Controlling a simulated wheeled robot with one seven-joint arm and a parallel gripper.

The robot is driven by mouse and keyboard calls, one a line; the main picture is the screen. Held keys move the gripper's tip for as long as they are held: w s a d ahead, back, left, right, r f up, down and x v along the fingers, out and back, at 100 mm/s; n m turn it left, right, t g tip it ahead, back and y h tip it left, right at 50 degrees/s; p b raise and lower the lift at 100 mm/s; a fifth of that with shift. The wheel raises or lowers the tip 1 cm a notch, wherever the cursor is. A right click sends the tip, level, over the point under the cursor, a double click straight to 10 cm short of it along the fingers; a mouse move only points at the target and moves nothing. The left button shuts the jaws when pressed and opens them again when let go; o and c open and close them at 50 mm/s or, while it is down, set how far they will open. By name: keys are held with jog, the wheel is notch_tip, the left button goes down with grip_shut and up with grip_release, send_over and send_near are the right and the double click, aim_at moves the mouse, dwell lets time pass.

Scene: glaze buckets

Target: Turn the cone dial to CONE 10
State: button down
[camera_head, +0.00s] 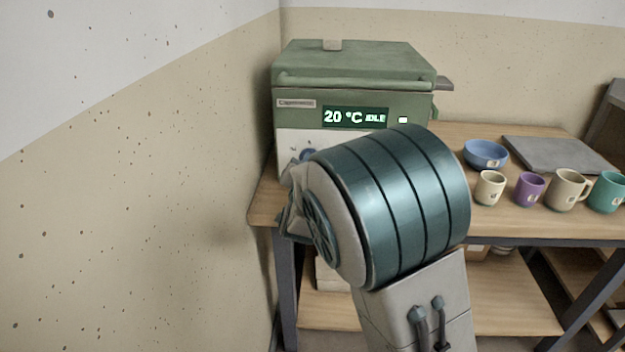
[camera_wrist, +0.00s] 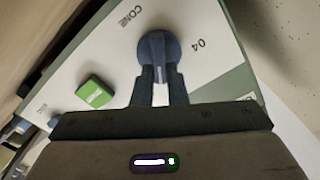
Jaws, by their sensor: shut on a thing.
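The cone dial (camera_wrist: 158,48) is a round blue-grey knob with a raised grip bar, on the white front panel (camera_wrist: 105,50) of a green kiln (camera_head: 355,70). In the wrist view my gripper (camera_wrist: 158,75) is shut on the dial's bar, one finger on each side. The marks "CONE" and "04" show on the panel beside the dial; I cannot read a "10". In the head view the dial (camera_head: 308,154) shows only in part, as my arm covers most of the panel. The kiln display (camera_head: 355,117) reads "20 °C IDLE".
A green button (camera_wrist: 95,92) is on the panel left of the dial in the wrist view. A blue bowl (camera_head: 486,153), several mugs (camera_head: 529,189) and a grey slab (camera_head: 560,153) are on the wooden table (camera_head: 480,222) to the right. A wall stands close on the left.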

jog(key=m+b, duration=0.2)
jog(key=b, duration=0.1)
jog(key=f+m+b, duration=0.1)
jog(key=shift+d+b, duration=0.25)
jog(key=shift+b, duration=0.1)
jog(key=shift+r+m+b, duration=0.15)
jog(key=shift+m+b, duration=0.95)
jog(key=shift+b, duration=0.05)
jog(key=shift+r+m, duration=0.1)
jog(key=shift+m, duration=0.2)
jog(key=c, duration=1.4)
grip_release()
jog(key=shift+c, duration=0.2)
